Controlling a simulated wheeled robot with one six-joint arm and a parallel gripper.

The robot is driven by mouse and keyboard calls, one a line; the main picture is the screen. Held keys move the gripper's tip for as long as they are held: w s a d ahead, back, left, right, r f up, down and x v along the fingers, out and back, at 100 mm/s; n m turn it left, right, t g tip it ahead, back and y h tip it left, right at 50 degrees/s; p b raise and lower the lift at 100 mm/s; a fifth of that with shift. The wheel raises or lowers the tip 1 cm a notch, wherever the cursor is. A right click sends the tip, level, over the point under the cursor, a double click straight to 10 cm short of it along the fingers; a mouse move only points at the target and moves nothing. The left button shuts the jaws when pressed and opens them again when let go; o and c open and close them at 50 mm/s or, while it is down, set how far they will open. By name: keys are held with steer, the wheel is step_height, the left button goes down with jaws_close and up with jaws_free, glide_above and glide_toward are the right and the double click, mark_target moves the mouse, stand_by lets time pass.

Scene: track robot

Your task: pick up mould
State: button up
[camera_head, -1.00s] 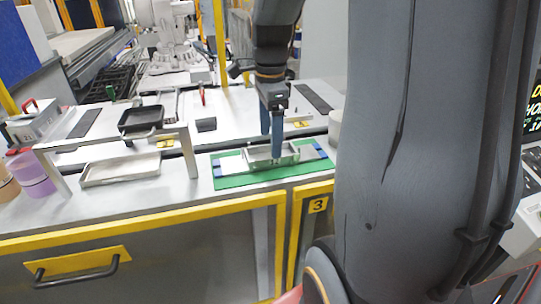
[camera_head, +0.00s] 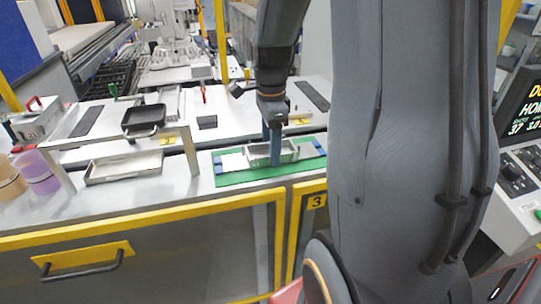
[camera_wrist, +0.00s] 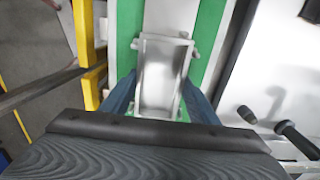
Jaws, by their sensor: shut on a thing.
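The mould is a small silver-grey open rectangular tray (camera_head: 262,152) on a green mat (camera_head: 226,181) at the table's front edge. My gripper (camera_head: 271,143) reaches down over it with its blue fingers. In the wrist view the mould (camera_wrist: 160,78) lies between the two fingers (camera_wrist: 160,98), one at each long side, and the gripper is shut on it. The mould looks level and sits at or just above the mat; I cannot tell whether it touches. The lower fingertips are partly hidden by the mould.
A low stand (camera_head: 118,141) carries a black pan (camera_head: 144,118), with a shallow metal tray (camera_head: 125,166) beneath it. Purple (camera_head: 37,172) and tan cups stand at far left. A control panel (camera_head: 515,165) is at right. The yellow-edged cabinet front lies below.

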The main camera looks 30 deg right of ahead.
steer(key=shift+r, duration=0.15)
step_height(320, 180, up, 10)
steer(key=b, duration=0.2)
stand_by(0.4)
stand_by(0.7)
